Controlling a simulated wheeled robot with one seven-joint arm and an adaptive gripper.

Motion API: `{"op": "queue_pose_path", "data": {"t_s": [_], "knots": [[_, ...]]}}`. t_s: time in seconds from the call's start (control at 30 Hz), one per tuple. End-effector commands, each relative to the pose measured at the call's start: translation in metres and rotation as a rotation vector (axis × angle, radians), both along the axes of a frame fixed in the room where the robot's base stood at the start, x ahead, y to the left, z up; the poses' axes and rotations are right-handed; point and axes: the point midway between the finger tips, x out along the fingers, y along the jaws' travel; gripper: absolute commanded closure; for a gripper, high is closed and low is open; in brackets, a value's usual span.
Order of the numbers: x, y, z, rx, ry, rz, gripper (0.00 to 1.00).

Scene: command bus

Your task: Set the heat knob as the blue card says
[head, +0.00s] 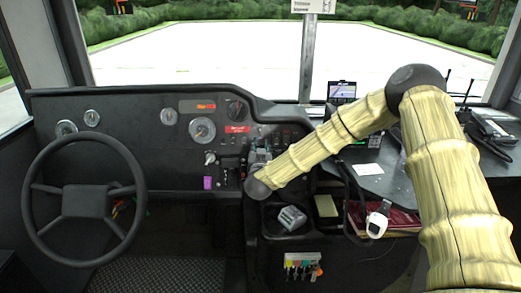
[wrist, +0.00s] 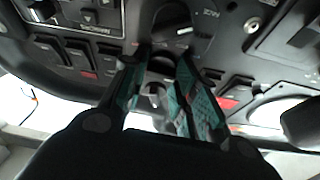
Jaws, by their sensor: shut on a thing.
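My gripper (head: 258,152) is at the right end of the dashboard's lower switch area, with the arm reaching in from the right. In the wrist view its green-padded fingers (wrist: 163,58) close on either side of a small dark knob (wrist: 161,68) on the black panel. The fingers hide much of this knob, and I cannot read its pointer or its label. Another dark round knob with a pale pointer (wrist: 174,24) sits just beyond the fingertips, near an inverted MAX marking. I cannot make out a blue card in either view.
A steering wheel (head: 86,202) is at the left. A black knob (head: 236,109) sits higher on the dashboard above a red label (head: 237,129). Rocker switches (wrist: 80,55) flank the fingers. A grey box (head: 292,217) and a red book (head: 401,221) lie to the right below.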

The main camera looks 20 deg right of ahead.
Motion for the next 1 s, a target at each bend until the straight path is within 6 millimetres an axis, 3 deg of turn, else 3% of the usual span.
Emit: {"op": "queue_pose_path", "data": {"t_s": [0.33, 0.87, 0.9, 1.0], "knots": [[0.0005, -0.0005, 0.0006, 0.137, -0.041, -0.055, 0.95], [0.0006, -0.0004, 0.0010, 0.163, -0.048, -0.063, 0.95], [0.0006, -0.0005, 0.0010, 0.163, -0.048, -0.063, 0.65], [0.0006, -0.0001, 0.0008, 0.163, -0.048, -0.063, 0.49]]}}
